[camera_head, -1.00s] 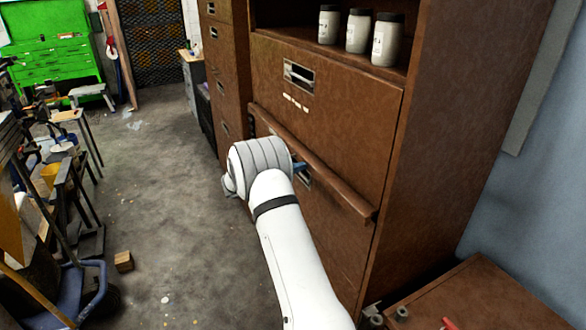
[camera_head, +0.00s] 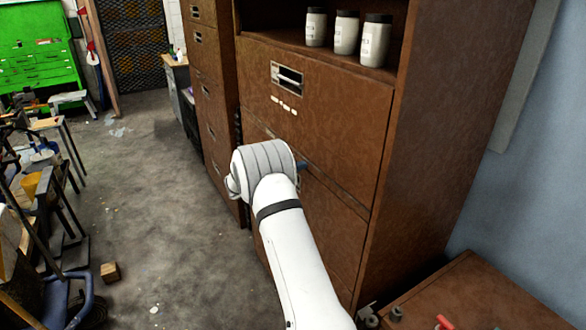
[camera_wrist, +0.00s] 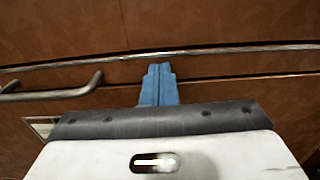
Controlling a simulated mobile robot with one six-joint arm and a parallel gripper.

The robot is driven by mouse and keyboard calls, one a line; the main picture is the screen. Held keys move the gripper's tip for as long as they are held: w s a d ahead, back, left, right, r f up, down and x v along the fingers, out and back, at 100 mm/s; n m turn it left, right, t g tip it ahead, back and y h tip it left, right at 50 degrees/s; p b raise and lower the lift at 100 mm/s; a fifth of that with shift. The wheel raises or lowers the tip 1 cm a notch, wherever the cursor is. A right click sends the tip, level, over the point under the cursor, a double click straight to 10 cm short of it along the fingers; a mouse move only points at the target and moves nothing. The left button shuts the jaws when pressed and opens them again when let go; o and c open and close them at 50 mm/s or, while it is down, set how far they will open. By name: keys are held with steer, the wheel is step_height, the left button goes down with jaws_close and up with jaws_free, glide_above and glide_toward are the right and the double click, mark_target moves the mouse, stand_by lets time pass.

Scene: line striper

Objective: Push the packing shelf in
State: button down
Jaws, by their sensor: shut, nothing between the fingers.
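The packing shelf shows as a thin strip (camera_head: 342,191) between the upper and lower brown cabinet fronts, and looks about level with them. In the wrist view its worn, pale front edge (camera_wrist: 235,50) runs across the picture. My gripper (camera_wrist: 160,68) is shut and empty, its blue fingertips together at the middle of that edge. I cannot tell whether they touch it. In the head view only a bit of blue finger (camera_head: 302,165) shows beyond my wrist, which hides part of the shelf.
A bar handle (camera_wrist: 55,94) sits on the front below the shelf edge, left of my fingers. Several jars (camera_head: 345,33) stand in the open compartment above. A low brown surface (camera_head: 485,295) is at lower right.

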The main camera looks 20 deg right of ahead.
steer(key=s+a+b, duration=0.1)
steer(key=a+b, duration=0.1)
steer(key=a, duration=1.2)
steer(key=s+d+r+m+g+y, duration=0.1)
steer(key=s+r+m+y, duration=0.3)
steer(key=s, duration=0.7)
steer(key=s+r+m+g+y, duration=0.2)
steer(key=s+m+y, duration=0.3)
steer(key=s, duration=0.5)
steer(key=s+a+f+m+t+y, duration=0.1)
steer(key=s+a+m+y, duration=0.3)
steer(key=s, duration=0.5)
steer(key=s+a+m+t+y, duration=0.2)
steer(key=s+a+m+y, duration=0.3)
steer(key=s, duration=0.5)
steer(key=shift+s+a+f+m+t, duration=0.25)
steer(key=shift+f+m+t, duration=0.15)
steer(key=shift+m, duration=0.2)
